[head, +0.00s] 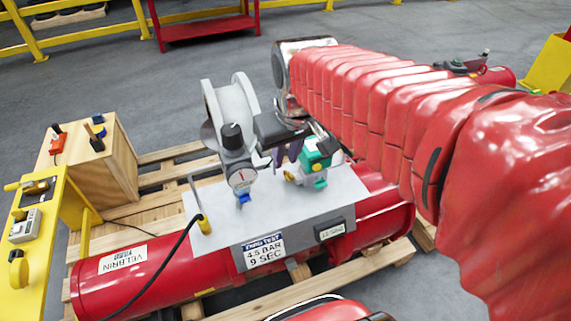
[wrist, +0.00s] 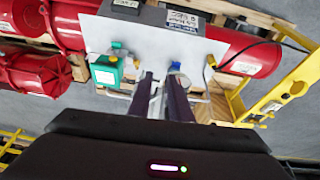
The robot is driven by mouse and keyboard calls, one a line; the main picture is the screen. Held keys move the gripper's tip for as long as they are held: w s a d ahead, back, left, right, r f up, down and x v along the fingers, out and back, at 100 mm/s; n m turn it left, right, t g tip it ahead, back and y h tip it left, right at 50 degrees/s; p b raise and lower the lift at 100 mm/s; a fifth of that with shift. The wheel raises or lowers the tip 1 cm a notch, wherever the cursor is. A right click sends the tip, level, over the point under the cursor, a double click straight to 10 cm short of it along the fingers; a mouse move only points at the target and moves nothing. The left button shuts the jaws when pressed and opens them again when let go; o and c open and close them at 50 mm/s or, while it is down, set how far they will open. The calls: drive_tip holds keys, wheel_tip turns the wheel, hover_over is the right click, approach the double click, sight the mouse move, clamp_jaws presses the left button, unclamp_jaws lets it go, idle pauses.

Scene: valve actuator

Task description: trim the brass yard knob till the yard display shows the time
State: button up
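My gripper (head: 282,155) is over the grey plate, between the gauge with its black knob (head: 232,137) and the green-and-white unit (head: 316,158). In the wrist view its two dark fingers (wrist: 161,84) stand apart with a gap between, and I see nothing held. A yellow, brass-like knob (head: 18,269) sits on the yellow panel at the far left, well away from my gripper; I cannot tell whether it is the yard knob. A small dark box with a pale label or display (head: 331,231) is on the plate's front edge; its text is too small to read.
A placard (head: 263,250) reads 4.5 BAR, 9 SEC. The red cylinder (head: 150,275) lies on a wooden pallet (head: 160,205). A black cable runs over the cylinder's left part.

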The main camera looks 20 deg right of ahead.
drive_tip(key=w+d+f+g, duration=0.1)
drive_tip(key=w+d+f, duration=0.15)
drive_tip(key=w, duration=0.35)
drive_tip(key=w+d+f+g, duration=0.1)
drive_tip(key=w+d+f, duration=0.15)
drive_tip(key=w, duration=0.35)
drive_tip(key=n+g, duration=0.1)
drive_tip(key=g, duration=0.1)
hover_over(290, 174)
wheel_tip(290, 174, down, 10)
drive_tip(key=f, duration=0.1)
drive_tip(key=shift+r, duration=0.25)
wheel_tip(290, 174, down, 14)
drive_tip(key=shift+r, duration=0.1)
drive_tip(key=shift+c, duration=0.4)
clamp_jaws()
